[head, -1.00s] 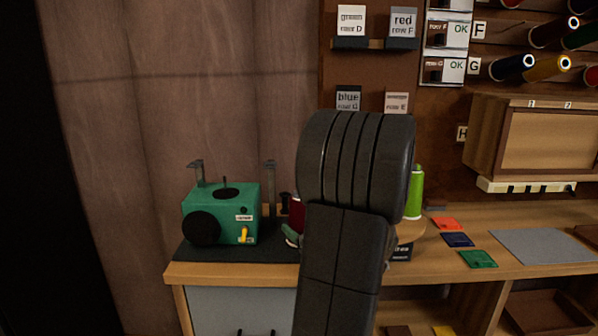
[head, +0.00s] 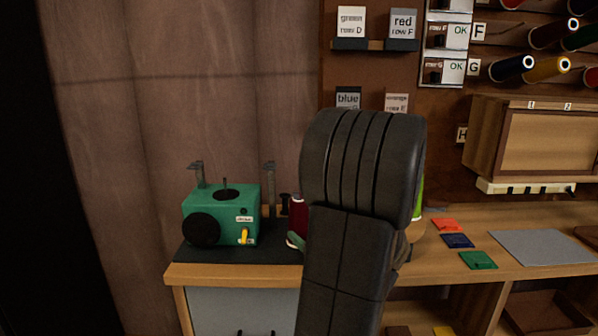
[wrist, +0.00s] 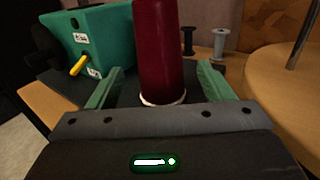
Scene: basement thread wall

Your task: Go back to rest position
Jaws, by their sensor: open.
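My gripper (wrist: 157,88) is open in the wrist view, with its two green fingers apart. A dark red thread spool (wrist: 158,50) stands upright just beyond or between the fingers; I cannot tell whether they touch it. In the head view my dark arm stands up in the middle and hides most of the gripper. The red spool (head: 297,218) shows there just left of the arm, on the bench.
A green machine (head: 220,212) with a yellow lever sits on a dark mat at the left. A green spool (head: 418,195) is partly hidden behind my arm. Coloured patches (head: 457,240) and a grey mat (head: 540,247) lie at the right. Thread racks and a wooden cabinet (head: 550,140) are on the wall.

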